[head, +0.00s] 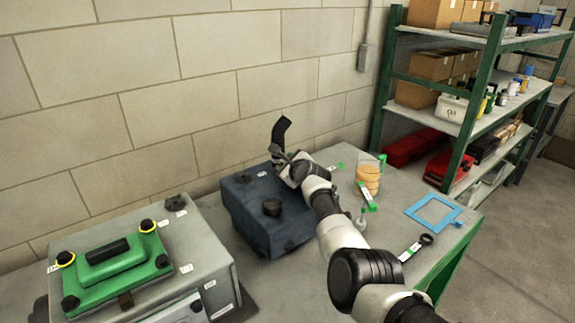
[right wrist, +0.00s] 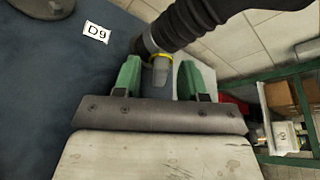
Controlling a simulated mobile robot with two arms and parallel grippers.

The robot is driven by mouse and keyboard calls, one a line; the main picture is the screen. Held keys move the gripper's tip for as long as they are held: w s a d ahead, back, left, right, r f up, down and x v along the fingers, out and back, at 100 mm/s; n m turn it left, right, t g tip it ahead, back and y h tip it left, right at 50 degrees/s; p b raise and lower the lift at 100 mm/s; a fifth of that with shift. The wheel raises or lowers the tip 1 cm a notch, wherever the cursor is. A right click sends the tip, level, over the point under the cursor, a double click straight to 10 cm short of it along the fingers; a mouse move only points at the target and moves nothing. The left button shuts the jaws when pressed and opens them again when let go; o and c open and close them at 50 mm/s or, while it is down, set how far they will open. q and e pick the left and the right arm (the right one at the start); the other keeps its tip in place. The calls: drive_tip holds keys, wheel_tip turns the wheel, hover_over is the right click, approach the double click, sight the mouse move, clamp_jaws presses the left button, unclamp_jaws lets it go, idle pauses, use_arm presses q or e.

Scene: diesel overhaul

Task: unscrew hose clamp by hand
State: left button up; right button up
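The hose clamp (right wrist: 163,56) shows in the right wrist view as a yellow ring around the lower end of a black corrugated hose (right wrist: 185,25). A grey piece (right wrist: 160,74) sticks out below the ring, between my right gripper's green fingers (right wrist: 162,82). Gaps show on both sides of it, so the fingers look open and not touching it. In the head view, my right gripper (head: 281,161) is at the back right of the dark blue block (head: 262,222), below the black hose (head: 281,131). The gripper hides the clamp there. My left gripper is out of view.
A grey unit with a green cover (head: 110,277) stands left of the blue block. On the bench to the right are an orange jar (head: 368,180), a small bottle (head: 361,219) and a blue frame (head: 434,212). Green shelving (head: 481,95) stands beyond. A wall is close behind.

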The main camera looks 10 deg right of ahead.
drive_tip(key=shift+s+r, duration=0.1)
drive_tip(key=shift+s+r+p, duration=0.15)
drive_tip(key=shift+s+p, duration=0.3)
drive_tip(key=shift+p, duration=0.05)
drive_tip(key=shift+v, duration=4.8)
drive_tip(key=shift+d, duration=0.1)
